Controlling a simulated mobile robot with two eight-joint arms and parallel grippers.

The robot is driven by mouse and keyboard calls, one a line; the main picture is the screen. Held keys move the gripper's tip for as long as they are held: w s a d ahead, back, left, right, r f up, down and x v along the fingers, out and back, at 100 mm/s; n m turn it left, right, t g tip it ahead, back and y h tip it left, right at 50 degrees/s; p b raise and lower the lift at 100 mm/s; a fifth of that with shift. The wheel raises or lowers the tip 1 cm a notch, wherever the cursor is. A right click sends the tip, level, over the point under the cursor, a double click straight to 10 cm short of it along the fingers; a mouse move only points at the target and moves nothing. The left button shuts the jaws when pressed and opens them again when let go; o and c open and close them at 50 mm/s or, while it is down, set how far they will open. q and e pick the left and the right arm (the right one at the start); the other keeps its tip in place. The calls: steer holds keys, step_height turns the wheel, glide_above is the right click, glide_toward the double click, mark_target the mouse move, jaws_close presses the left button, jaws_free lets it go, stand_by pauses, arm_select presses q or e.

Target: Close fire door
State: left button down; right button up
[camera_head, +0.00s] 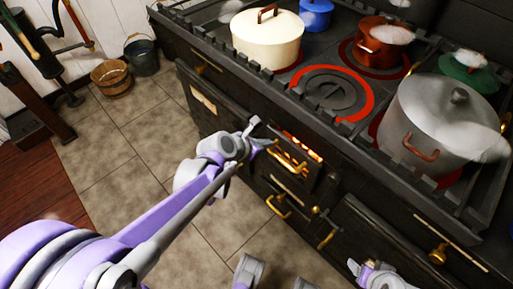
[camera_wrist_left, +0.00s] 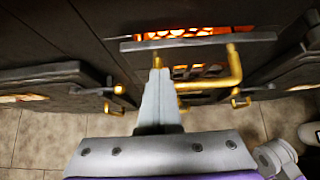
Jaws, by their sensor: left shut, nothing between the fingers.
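The fire door (camera_head: 298,172) is a small dark iron door with brass fittings, low in the stove's front, with orange glow along its upper part. How far the door stands open is hard to tell. My left gripper (camera_head: 270,143) is shut and empty, at the door's upper left.
The black stove (camera_head: 340,130) carries a cream pot (camera_head: 267,38), a large grey pot (camera_head: 440,120), a copper pot (camera_head: 380,42) and glowing red rings. Other brass-handled doors flank the fire door. A wooden tub (camera_head: 112,78) and a bucket (camera_head: 142,55) stand back left. The tiled floor (camera_head: 125,150) is clear.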

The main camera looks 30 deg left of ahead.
arm_select(q)
steer(key=shift+w+d+r, duration=0.1)
steer(key=shift+w+d, duration=0.1)
steer(key=shift+w, duration=0.4)
steer(key=shift+w+d+r, duration=0.1)
steer(key=shift+w+d, duration=0.1)
steer(key=shift+w, duration=0.35)
arm_select(e)
steer(key=shift+f, duration=0.15)
arm_select(q)
steer(key=shift+w+d+r, duration=0.15)
steer(key=shift+w+d, duration=0.1)
steer(key=shift+w, duration=0.4)
steer(key=shift+w+d+r, duration=0.1)
steer(key=shift+w+d, duration=0.15)
steer(key=shift+w, duration=0.4)
steer(key=shift+s, duration=0.1)
